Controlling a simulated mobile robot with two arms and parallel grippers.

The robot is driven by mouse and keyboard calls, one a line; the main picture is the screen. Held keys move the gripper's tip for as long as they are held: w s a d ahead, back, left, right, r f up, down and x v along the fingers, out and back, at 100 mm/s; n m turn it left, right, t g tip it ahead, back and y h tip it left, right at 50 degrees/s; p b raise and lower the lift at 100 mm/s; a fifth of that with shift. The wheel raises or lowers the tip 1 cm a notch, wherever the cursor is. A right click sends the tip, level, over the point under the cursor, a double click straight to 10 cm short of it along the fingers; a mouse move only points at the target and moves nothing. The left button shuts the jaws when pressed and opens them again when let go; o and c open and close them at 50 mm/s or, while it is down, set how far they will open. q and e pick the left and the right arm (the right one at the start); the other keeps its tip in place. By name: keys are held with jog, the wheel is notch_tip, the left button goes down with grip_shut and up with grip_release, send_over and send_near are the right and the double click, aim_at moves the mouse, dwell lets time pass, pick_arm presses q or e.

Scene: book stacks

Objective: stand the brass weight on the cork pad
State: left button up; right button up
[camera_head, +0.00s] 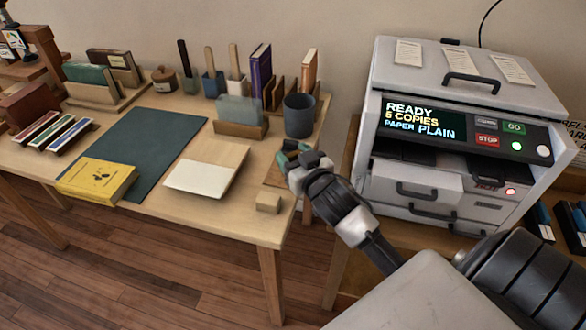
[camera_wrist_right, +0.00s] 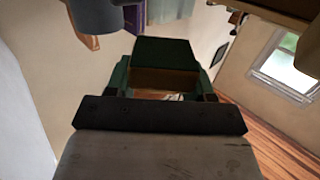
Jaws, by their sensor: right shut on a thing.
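My right gripper (camera_head: 291,150) is over the right end of the desk, its tips low beside the dark cup. It is shut on a block with a brownish side (camera_wrist_right: 165,82) and a dark green face, which I take to be the brass weight; the fingers hide much of it. The cork pad seems to be the brown patch (camera_head: 273,177) on the desk just below and left of the gripper, partly covered by it. I cannot tell whether the weight touches the pad. My left gripper is not in view.
A dark cup (camera_head: 299,116) stands just behind the gripper. A small wooden block (camera_head: 268,202) lies near the desk's front right corner. A copier (camera_head: 468,120) stands close on the right.

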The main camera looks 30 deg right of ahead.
jog(key=shift+w+d+f, duration=0.35)
jog(key=shift+w+f, duration=0.1)
jog(key=shift+w, duration=0.25)
notch_tip(320, 180, down, 3)
jog(key=shift+f+b, duration=0.1)
jog(key=shift+b, duration=0.4)
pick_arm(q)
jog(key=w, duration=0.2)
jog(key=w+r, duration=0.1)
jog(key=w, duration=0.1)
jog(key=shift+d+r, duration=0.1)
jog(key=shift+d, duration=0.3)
pick_arm(e)
jog(key=shift+f, duration=0.4)
jog(key=shift+f, duration=0.15)
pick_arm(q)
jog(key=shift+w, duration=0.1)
pick_arm(e)
jog(key=o, duration=1.2)
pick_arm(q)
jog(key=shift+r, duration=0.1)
